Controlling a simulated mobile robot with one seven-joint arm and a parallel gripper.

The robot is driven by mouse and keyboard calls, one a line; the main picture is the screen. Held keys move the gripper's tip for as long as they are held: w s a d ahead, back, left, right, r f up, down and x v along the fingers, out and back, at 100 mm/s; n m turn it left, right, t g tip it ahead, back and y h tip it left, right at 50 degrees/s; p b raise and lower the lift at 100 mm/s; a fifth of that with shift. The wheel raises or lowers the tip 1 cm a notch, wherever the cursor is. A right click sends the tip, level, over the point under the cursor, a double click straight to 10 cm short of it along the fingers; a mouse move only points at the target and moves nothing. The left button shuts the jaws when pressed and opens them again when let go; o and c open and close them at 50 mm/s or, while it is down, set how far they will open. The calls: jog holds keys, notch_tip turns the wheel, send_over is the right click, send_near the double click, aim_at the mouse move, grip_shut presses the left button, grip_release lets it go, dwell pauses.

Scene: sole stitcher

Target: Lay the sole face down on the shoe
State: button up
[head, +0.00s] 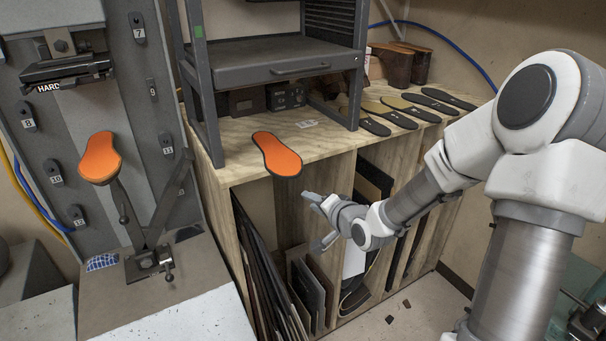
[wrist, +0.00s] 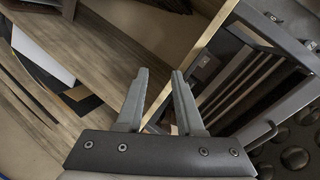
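An orange sole with a dark rim (head: 277,153) lies orange side up at the front edge of the wooden bench top. A shoe-shaped form with an orange upper face (head: 99,158) sits on the metal stand at the left; I take it to be the shoe, with its sides mostly hidden. My gripper (head: 319,220) is open and empty, below and right of the sole in the head view, in front of the bench's slots. Its two spread fingers also show in the wrist view (wrist: 162,75), with nothing between them. Neither the sole nor the shoe is recognisable in the wrist view.
The wooden bench (head: 235,168) has slots below holding dark sheets (head: 308,290). A dark metal rack (head: 285,60) stands on it. A grey machine panel (head: 150,90) rises behind the stand (head: 150,262).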

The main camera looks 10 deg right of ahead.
aim_at(296, 175)
jog(key=shift+w+a+r+m+t+y+b, duration=0.3)
jog(key=shift+w+a+m+t, duration=0.35)
jog(key=shift+w, duration=0.95)
jog(key=shift+w+a+r+m+t+y+b, duration=0.15)
jog(key=shift+w+a+r+m+t+b, duration=0.25)
jog(key=shift+w+m, duration=0.85)
jog(key=shift+w+a+r+m+t+y+b, duration=0.25)
jog(key=shift+w+a+r+m+t, duration=0.2)
jog(key=shift+w, duration=1.45)
grip_shut()
jog(key=shift+f, duration=0.15)
